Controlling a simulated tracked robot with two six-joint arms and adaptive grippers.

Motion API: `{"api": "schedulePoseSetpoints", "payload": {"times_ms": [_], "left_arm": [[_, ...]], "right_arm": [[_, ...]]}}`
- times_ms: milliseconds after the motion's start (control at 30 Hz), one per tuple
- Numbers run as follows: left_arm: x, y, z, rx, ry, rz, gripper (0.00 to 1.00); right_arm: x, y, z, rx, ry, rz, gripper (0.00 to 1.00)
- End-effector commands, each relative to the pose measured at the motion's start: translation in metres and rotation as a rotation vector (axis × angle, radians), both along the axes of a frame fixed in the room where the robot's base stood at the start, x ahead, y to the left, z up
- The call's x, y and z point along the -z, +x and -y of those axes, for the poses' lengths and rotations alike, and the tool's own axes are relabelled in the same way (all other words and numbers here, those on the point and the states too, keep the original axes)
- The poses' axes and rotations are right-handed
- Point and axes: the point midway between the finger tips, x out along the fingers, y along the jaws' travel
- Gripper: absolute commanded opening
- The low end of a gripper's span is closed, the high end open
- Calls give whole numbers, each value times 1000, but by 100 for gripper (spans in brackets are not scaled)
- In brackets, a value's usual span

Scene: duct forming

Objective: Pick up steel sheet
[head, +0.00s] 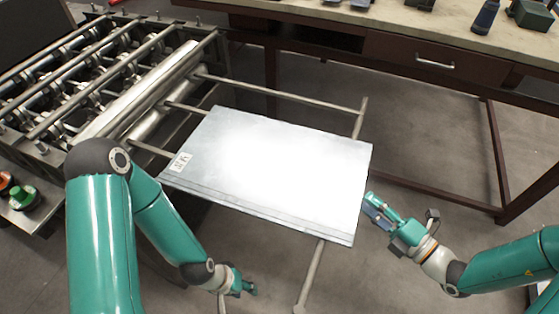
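The steel sheet (275,165) is a flat, bright grey panel with a small marked label near its left corner. It lies across the support bars at the outlet of the roller machine. My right gripper (374,207) is just beside the sheet's right edge, and a narrow strip of floor shows between them. Whether its fingers are open is unclear. My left gripper (246,286) is below the sheet's near edge in the picture, apart from it. It is small and partly hidden by its own wrist, so its fingers cannot be read.
The roller machine (105,80) stands at the left, with green and red buttons (22,197) on its near side. Support bars (310,276) extend under and past the sheet. A workbench (400,50) with tools on top runs along the back.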

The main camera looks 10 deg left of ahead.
Motion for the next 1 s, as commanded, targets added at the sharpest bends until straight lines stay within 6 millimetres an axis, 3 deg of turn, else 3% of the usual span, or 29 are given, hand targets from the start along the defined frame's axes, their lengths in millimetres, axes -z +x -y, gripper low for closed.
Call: {"api": "schedulePoseSetpoints", "payload": {"times_ms": [500,767,967,1000], "left_arm": [[-13,0,0,0,0,0,40],[-13,0,0,0,0,0,40],[-13,0,0,0,0,0,40],[-13,0,0,0,0,0,40]], "right_arm": [[-1,39,-36,-5,-1,-1,32],[-1,42,-37,-1,-1,-1,32],[-1,41,-37,-2,-1,-1,1],[-1,41,-37,-2,-1,-1,0]]}}
